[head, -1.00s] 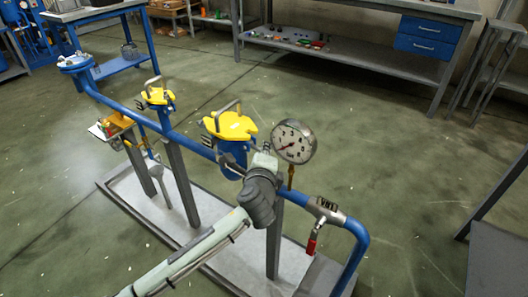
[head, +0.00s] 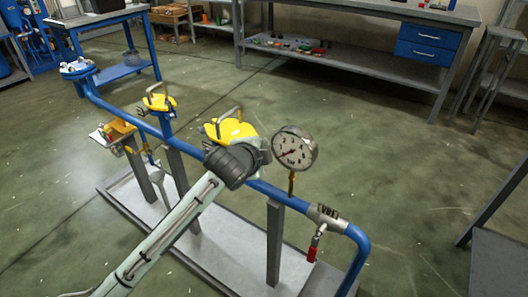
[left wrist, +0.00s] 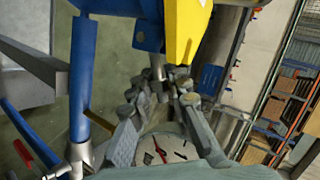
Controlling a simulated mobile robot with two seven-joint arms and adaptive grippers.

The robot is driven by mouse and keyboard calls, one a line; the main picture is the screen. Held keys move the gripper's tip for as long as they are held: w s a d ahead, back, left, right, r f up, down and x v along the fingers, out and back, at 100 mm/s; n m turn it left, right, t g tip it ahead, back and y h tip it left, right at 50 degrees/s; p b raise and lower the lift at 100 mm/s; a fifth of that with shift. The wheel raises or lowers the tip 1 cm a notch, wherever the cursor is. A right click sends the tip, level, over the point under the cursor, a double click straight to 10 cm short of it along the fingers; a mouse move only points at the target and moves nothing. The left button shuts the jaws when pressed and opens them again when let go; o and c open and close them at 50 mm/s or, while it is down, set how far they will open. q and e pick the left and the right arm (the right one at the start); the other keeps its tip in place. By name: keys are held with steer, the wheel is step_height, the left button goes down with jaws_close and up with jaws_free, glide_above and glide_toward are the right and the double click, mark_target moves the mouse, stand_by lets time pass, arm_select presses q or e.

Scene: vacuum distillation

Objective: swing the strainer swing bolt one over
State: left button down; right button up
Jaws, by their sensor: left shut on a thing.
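The strainer with a yellow lid (head: 232,130) and a metal handle stands on the blue pipe in the head view. My left gripper (head: 263,150) is at the right side of the lid, and its wrist hides most of the strainer's body. In the left wrist view the yellow lid (left wrist: 183,28) is at the top, beside a blue lug (left wrist: 147,36). A short grey metal rod, seemingly the swing bolt (left wrist: 156,72), stands between the fingers of my left gripper (left wrist: 162,88), which are shut on it. The bolt's ends are partly hidden. My right gripper is not in view.
A round pressure gauge (head: 294,148) stands close to the right of the gripper. A smaller yellow-lidded fitting (head: 157,102) is on the pipe to the left. A red-handled valve (head: 312,249) hangs at the right. The floor beyond the pipe is clear.

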arm_select(q)
steer(key=shift+r, duration=0.1)
stand_by(0.4)
steer(key=c, duration=1.6)
jaws_free()
steer(key=shift+c, duration=0.2)
